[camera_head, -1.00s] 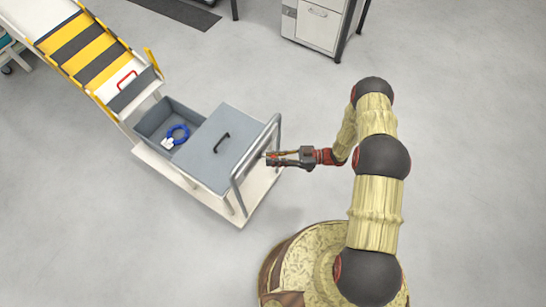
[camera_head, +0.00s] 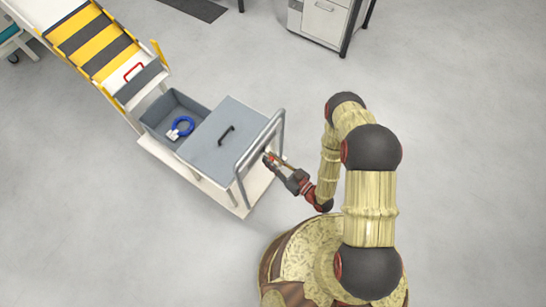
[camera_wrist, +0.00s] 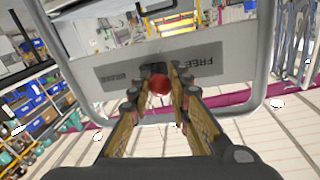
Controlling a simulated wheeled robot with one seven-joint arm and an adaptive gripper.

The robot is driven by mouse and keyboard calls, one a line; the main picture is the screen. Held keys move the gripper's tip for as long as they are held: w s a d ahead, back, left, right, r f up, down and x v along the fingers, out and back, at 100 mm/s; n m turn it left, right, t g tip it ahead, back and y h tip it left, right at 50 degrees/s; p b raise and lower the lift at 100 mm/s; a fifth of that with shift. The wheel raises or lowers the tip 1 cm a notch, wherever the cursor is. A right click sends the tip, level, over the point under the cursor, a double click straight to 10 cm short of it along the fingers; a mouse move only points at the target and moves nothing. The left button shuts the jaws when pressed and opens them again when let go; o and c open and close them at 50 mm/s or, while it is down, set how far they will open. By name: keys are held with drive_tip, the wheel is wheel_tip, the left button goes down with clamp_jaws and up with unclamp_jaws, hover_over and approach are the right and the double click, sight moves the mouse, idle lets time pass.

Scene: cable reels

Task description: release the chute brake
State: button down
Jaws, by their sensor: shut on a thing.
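A red ball knob (camera_wrist: 161,87) shows between my fingertips in the wrist view, in front of a grey label plate (camera_wrist: 115,75). The plate reads FREE on the right; the word on its left is hard to read. My gripper (camera_head: 271,160) is at the push-bar end of the cart and is shut on the knob. Its fingers (camera_wrist: 158,92) lie on both sides of the knob. The lever behind the knob is mostly hidden. The chute (camera_head: 92,42), striped yellow and black, comes down to the cart from the upper left.
The cart (camera_head: 235,207) carries an open grey bin (camera_head: 155,112) with a blue cable coil (camera_head: 181,127) and a grey lid (camera_head: 215,155). Its tubular push bar (camera_head: 279,128) stands close beside my gripper. A cabinet (camera_head: 322,20) is at the top. The floor right of my arm is clear.

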drive_tip(key=shift+s+a+m+t+h, duration=0.1)
drive_tip(key=shift+a+m+t+h, duration=0.15)
drive_tip(key=shift+m+t+h, duration=0.3)
drive_tip(key=shift+r+h, duration=0.1)
drive_tip(key=shift+h, duration=0.25)
drive_tip(key=c, duration=1.7)
unclamp_jaws()
drive_tip(key=shift+o, duration=0.3)
drive_tip(key=shift+r, duration=4.95)
drive_tip(key=shift+s, duration=0.1)
